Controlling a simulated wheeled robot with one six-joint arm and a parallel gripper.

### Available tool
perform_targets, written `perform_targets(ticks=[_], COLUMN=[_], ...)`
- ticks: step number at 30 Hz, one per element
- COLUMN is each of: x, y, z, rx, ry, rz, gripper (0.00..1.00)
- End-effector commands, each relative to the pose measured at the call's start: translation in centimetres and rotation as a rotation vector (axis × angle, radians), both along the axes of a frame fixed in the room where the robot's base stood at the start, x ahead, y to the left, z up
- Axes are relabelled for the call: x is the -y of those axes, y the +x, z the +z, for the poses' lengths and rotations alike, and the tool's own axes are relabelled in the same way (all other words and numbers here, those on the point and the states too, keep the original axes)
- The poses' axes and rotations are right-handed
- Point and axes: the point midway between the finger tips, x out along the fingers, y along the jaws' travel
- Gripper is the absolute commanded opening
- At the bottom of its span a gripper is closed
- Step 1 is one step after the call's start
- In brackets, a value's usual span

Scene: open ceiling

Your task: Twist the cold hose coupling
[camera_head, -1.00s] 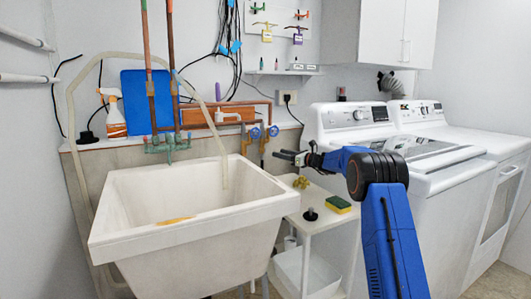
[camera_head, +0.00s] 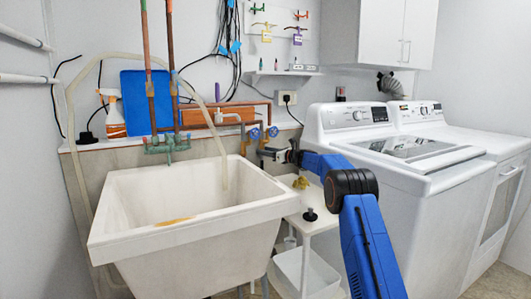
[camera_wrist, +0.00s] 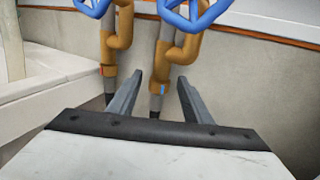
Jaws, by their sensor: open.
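In the wrist view, two brass valves with blue handles hang on the wall. Below the right valve (camera_wrist: 178,50) is a coupling with a blue mark (camera_wrist: 158,89), which I take as the cold one. The left valve's coupling (camera_wrist: 109,70) has an orange-red mark. My gripper (camera_wrist: 159,78) is open. Its two fingers appear on either side of the blue-marked coupling; contact is not clear. In the head view, my gripper (camera_head: 268,154) is just below the blue-handled valves (camera_head: 263,132), behind the sink's right corner; the couplings are too small to tell there.
The white utility sink (camera_head: 125,238) stands left of my gripper. A small white stand (camera_head: 318,222) with a brass piece (camera_head: 301,182) and a black knob-like item (camera_head: 310,214) is below my arm. The washer (camera_head: 400,190) stands to the right. A pale hose (camera_head: 222,150) hangs into the sink.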

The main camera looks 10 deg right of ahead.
Motion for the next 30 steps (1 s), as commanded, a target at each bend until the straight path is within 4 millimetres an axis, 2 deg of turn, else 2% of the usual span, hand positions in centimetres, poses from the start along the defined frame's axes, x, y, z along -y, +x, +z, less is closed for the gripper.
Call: perform_targets(ticks=[2,7,17,30], x=[0.01,0.02,-0.1,-0.61], y=[-0.02,-0.02,-0.15,-0.48], z=[0.0,0.01,0.05,0.05], rx=[0.0,0.0,-0.001,-0.002], ry=[0.0,0.0,0.001,0.001], rz=[0.0,0.0,-0.026,-0.228], gripper=[0.45,0.04,0.04,0.04])
